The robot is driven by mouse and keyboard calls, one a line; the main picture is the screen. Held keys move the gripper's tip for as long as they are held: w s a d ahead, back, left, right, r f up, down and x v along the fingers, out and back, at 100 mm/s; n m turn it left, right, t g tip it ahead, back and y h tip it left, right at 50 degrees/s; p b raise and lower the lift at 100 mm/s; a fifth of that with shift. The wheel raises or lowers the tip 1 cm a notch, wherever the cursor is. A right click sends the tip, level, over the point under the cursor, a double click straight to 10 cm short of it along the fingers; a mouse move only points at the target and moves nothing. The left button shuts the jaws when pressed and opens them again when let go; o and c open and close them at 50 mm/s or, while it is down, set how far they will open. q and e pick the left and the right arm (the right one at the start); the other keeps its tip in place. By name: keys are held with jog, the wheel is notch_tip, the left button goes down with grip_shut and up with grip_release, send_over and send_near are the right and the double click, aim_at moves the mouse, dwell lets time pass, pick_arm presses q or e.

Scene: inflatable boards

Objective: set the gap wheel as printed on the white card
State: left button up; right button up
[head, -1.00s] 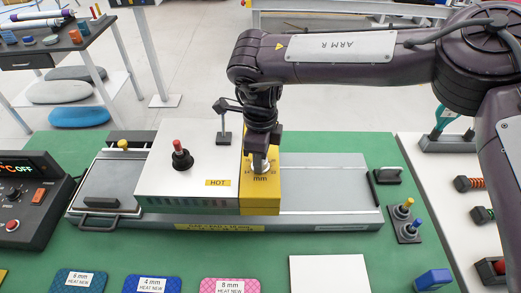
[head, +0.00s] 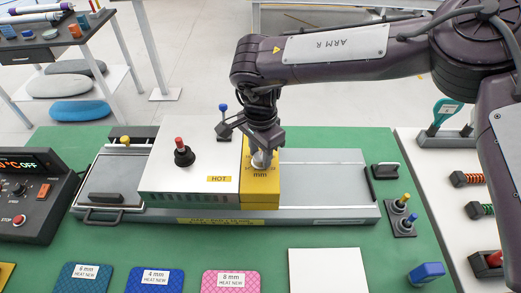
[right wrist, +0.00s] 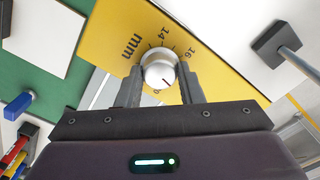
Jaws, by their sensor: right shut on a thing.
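The gap wheel (right wrist: 160,70) is a silver knob on a yellow plate (right wrist: 110,30) printed with "14", "16" and "mm"; other marks are hidden by the fingers. In the head view the yellow plate (head: 261,199) sits at the right end of the white "HOT" housing. My right gripper (head: 262,155) reaches down over the wheel. In the right wrist view its two fingers (right wrist: 160,82) are shut on the wheel's sides. A dark line shows on the wheel's face, but its exact setting is unclear. The white card (head: 328,270) lies flat at front; no print is legible. My left gripper is out of view.
The hot housing (head: 200,165) has a red-tipped knob (head: 182,152) left of my gripper. A blue-tipped post (head: 223,118) stands close behind. Colored pads (head: 154,281) lie along the front. A control box (head: 30,200) is at left.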

aim_at(260, 156)
jog(key=shift+r+n, duration=0.1)
jog(key=shift+n, duration=1)
jog(key=o, duration=1)
jog(key=shift+c, duration=0.2)
jog(key=shift+r, duration=0.3)
notch_tip(260, 156, up, 7)
jog(key=shift+r+b, duration=0.1)
jog(key=shift+b, duration=0.85)
